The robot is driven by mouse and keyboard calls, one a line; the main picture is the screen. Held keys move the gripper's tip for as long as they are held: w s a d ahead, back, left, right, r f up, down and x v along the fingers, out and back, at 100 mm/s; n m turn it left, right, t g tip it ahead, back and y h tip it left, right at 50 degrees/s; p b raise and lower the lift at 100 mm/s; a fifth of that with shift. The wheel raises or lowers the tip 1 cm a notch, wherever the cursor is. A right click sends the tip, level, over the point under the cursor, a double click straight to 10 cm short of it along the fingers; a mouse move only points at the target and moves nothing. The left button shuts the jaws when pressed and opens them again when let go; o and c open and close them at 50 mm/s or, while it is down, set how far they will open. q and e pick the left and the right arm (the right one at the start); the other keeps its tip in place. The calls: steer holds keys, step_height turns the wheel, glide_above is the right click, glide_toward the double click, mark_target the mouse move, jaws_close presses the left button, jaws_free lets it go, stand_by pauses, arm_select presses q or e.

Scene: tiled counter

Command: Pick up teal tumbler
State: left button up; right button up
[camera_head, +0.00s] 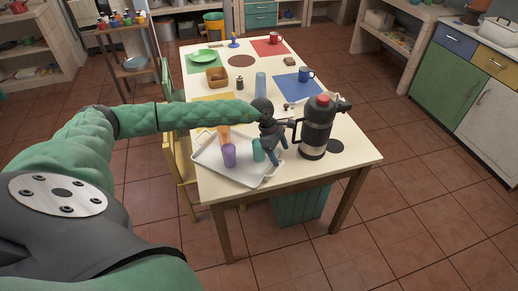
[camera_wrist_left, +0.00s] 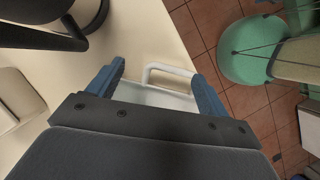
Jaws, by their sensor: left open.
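The teal tumbler (camera_head: 258,150) stands upright on the white tray (camera_head: 209,166) near the front of the table. My left gripper (camera_head: 277,152) is just right of the tumbler in the head view, fingers pointing down. The jaws are open. In the left wrist view the open blue fingers (camera_wrist_left: 158,72) have the tray's edge and its white handle (camera_wrist_left: 170,70) between them. The tumbler does not show in that view. I cannot tell whether the gripper touches the tumbler. My right gripper is not in view.
A purple tumbler (camera_head: 229,155) and an orange one (camera_head: 224,132) share the tray. A large black flask (camera_head: 316,130) with a red top stands close right of my left gripper.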

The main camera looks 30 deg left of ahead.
mark_target(257, 141)
arm_select(q)
steer(key=shift+w+a+m+g+y+p, duration=0.15)
steer(key=shift+a+y+p, duration=0.3)
steer(key=shift+a, duration=1.3)
steer(key=shift+a+m+g+y+p, duration=0.15)
steer(key=shift+a+y, duration=0.55)
steer(key=shift+a, duration=1.1)
steer(key=shift+w+a+g+y+p, duration=0.1)
steer(key=shift+a+y+p, duration=0.35)
steer(key=shift+a, duration=1.3)
steer(key=shift+d+f, duration=0.1)
steer(key=shift+f, duration=0.15)
steer(key=f+p, duration=0.1)
steer(key=d+f+p, duration=0.1)
steer(key=f+p, duration=0.1)
steer(key=shift+f, duration=0.85)
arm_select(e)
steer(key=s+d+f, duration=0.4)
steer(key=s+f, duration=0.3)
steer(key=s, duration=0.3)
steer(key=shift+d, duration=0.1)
arm_select(q)
steer(key=shift+d, duration=0.1)
steer(key=c, duration=1)
